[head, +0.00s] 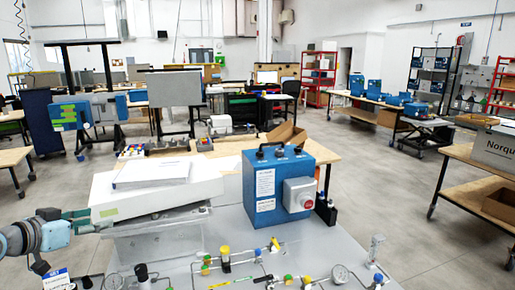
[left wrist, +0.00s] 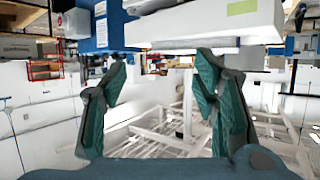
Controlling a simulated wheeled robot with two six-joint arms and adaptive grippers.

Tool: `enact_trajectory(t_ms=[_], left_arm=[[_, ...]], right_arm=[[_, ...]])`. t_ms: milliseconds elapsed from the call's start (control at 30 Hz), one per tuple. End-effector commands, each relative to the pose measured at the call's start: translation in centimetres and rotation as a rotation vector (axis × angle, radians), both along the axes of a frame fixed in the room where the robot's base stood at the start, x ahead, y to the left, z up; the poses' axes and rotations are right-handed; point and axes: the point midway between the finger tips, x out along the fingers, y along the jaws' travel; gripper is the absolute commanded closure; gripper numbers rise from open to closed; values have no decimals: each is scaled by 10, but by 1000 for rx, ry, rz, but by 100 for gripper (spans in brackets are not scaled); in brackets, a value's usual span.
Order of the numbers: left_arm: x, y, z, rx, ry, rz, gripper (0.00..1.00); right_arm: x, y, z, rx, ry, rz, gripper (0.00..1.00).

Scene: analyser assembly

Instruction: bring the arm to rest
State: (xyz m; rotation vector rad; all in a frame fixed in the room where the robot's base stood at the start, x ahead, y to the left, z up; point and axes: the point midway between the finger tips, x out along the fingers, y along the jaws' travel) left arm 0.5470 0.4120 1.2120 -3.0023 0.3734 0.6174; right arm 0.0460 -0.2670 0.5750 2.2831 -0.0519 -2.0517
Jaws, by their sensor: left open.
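My left arm comes in from the left edge of the head view, low down. Its left gripper (head: 84,221) is beside the left end of a long white housing (head: 150,201) on the grey table (head: 235,252). In the left wrist view the two green-padded fingers (left wrist: 162,78) stand wide apart, with nothing between them. The white housing (left wrist: 205,25) shows beyond the fingertips there; whether they touch it cannot be told. My right gripper is in neither view.
A blue box (head: 265,188) with a red button stands right of the housing. Tubing with gauges (head: 340,274) and coloured fittings lies along the table's front. A wooden workbench (head: 318,150) stands behind. Open floor (head: 395,195) lies to the right.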

Motion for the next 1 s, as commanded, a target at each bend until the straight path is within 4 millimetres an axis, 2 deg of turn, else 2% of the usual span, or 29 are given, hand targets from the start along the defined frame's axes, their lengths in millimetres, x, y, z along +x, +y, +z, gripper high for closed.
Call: enact_trajectory(t_ms=[167, 367, 467, 567, 667, 767, 900, 1000], left_arm=[[-9, -7, -29, 22, 49, -5, 46], [-20, -28, -70, 53, 117, -28, 46], [-29, -44, -99, 74, 167, -44, 46], [-46, -65, -138, 102, 232, -64, 46], [-71, -88, -179, 132, 305, -79, 46], [-106, -113, -221, 160, 386, -85, 46], [-167, -143, -271, 190, 502, -62, 46], [-215, -158, -294, 202, 585, -18, 46]], right_arm=[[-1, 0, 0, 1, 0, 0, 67], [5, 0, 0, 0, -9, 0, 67], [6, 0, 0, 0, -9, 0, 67], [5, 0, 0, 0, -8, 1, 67], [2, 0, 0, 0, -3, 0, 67], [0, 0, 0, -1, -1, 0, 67], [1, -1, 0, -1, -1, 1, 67], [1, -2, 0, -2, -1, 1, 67]])
